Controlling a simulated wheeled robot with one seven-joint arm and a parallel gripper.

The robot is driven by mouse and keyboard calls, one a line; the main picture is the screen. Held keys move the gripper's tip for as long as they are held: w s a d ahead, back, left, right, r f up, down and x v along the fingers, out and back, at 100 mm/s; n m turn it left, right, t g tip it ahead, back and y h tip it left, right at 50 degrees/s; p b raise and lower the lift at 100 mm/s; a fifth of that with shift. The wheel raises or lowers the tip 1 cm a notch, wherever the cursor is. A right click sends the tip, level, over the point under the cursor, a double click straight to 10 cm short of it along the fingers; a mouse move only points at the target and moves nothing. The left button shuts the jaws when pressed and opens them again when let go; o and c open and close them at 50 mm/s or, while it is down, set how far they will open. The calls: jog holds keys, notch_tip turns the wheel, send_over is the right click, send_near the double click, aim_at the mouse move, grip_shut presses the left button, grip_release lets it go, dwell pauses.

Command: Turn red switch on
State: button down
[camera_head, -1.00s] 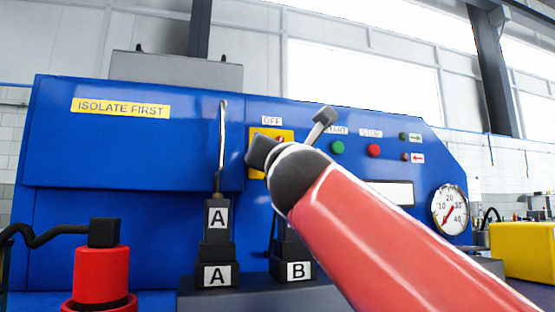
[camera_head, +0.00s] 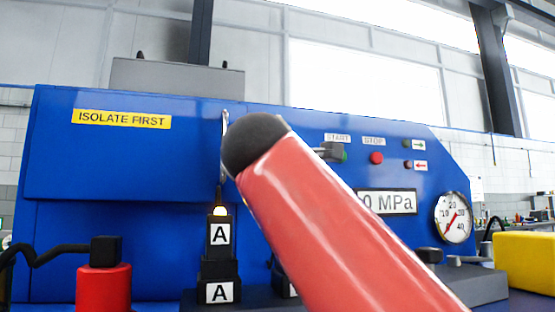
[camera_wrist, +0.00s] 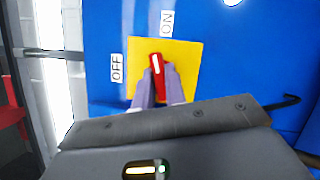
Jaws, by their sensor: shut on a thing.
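The red switch (camera_wrist: 156,66) shows in the wrist view, a narrow red handle with a white line, on a yellow plate (camera_wrist: 186,58). My gripper (camera_wrist: 160,80) has its two grey fingers on either side of the handle, shut on it. The handle's visible end points up in the picture, closer in direction to the ON label (camera_wrist: 167,23) than to the OFF label (camera_wrist: 117,67) at left. In the head view my red arm hides the switch, its plate and the fingers.
The blue panel (camera_head: 120,160) carries green and red buttons (camera_head: 376,158), a display (camera_head: 390,202) reading "0 MPa" and a round gauge (camera_head: 453,217). A black block marked A (camera_head: 220,234) has a glowing lamp above it. A red cylinder (camera_head: 103,288) stands at lower left.

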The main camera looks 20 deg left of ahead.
jog(key=shift+m+g, duration=0.3)
jog(key=shift+m, duration=0.4)
jog(key=shift+m+h, duration=0.3)
jog(key=shift+m, duration=0.2)
jog(key=c, duration=1.4)
grip_release()
jog(key=shift+c, duration=0.2)
jog(key=s+d+b, duration=0.1)
jog(key=s+b, duration=0.1)
jog(key=s, duration=0.5)
jog(key=shift+s+f, duration=0.15)
jog(key=shift+s, duration=0.2)
jog(key=shift+d, duration=0.1)
